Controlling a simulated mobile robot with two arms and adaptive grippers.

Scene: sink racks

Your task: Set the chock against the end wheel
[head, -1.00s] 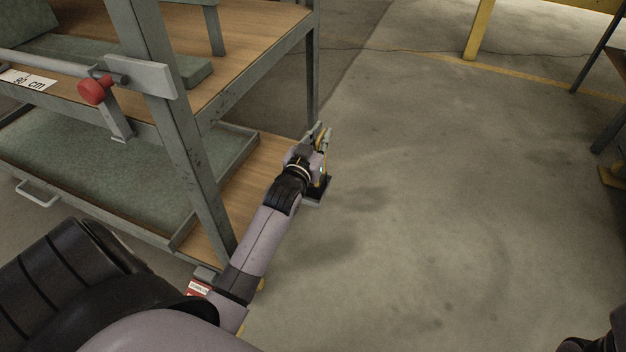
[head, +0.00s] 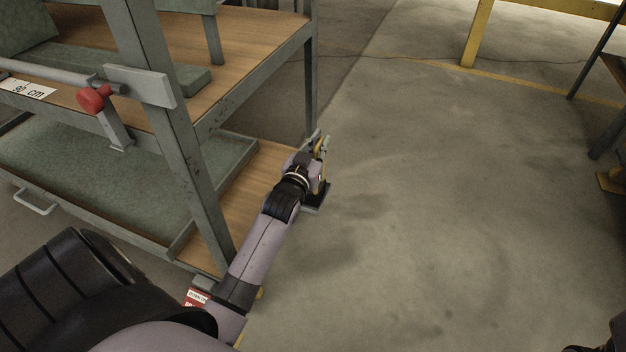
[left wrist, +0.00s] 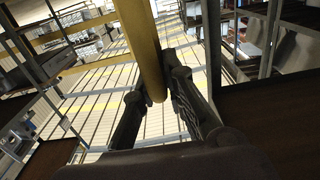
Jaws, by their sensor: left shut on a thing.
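The chock (head: 316,198) is a small dark block with a yellow upright handle, low beside the right end of the rack in the head view. My left gripper (head: 319,147) is shut on its handle, above the block. In the left wrist view the yellow handle (left wrist: 147,45) runs between the two dark fingers (left wrist: 155,98). I cannot tell whether the block touches the floor. The end wheel cannot be made out; the rack and my left arm cover the area under the rack. My right gripper is not in view.
The grey rack (head: 184,160) with wooden shelves and green trays stands close along the left of my arm. A red knob (head: 93,99) sticks out from its bar. A red labelled item (head: 195,298) sits low by its near post. Concrete floor (head: 450,200) is clear to the right.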

